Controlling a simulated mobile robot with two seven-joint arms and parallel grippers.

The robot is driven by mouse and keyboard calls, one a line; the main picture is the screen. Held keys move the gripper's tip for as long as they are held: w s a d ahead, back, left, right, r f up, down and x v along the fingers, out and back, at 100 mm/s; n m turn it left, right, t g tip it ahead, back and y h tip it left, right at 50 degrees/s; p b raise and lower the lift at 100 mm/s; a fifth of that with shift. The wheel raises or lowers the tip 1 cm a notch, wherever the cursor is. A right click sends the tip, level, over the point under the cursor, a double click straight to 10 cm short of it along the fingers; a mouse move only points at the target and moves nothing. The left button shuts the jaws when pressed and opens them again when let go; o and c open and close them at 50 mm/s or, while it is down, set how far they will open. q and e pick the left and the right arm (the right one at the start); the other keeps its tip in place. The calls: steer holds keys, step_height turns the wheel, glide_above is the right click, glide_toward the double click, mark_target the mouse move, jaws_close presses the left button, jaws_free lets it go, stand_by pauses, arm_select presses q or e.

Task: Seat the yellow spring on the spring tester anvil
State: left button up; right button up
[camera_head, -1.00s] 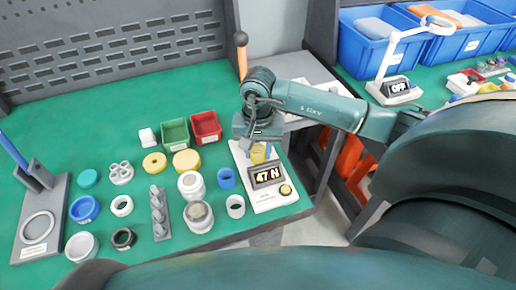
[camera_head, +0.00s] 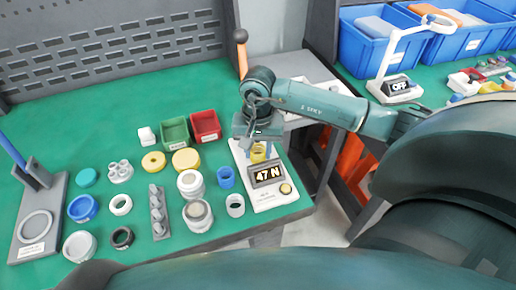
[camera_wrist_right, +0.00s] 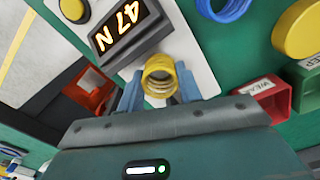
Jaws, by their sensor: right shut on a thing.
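The yellow spring (camera_head: 258,153) is between the fingers of my right gripper (camera_head: 257,149), over the back part of the white spring tester (camera_head: 276,200). In the right wrist view the yellow spring (camera_wrist_right: 160,80) shows as open coils between the two blue-grey fingers (camera_wrist_right: 160,92), which are shut on it. The tester's display (camera_head: 268,175) reads 47 N. The anvil is hidden below the spring and gripper, so I cannot tell whether the spring touches it. My left gripper is not in view.
Several rings and caps fill the mat further left. The table edge is close on the tester's right.

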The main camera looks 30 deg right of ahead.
steer(key=shift+f, duration=0.1)
stand_by(0.5)
steer(key=o, duration=1.1)
steer(key=shift+c, duration=0.2)
step_height(320, 180, up, 9)
steer(key=p, duration=0.4)
steer(key=shift+p, duration=0.35)
steer(key=shift+s, duration=0.15)
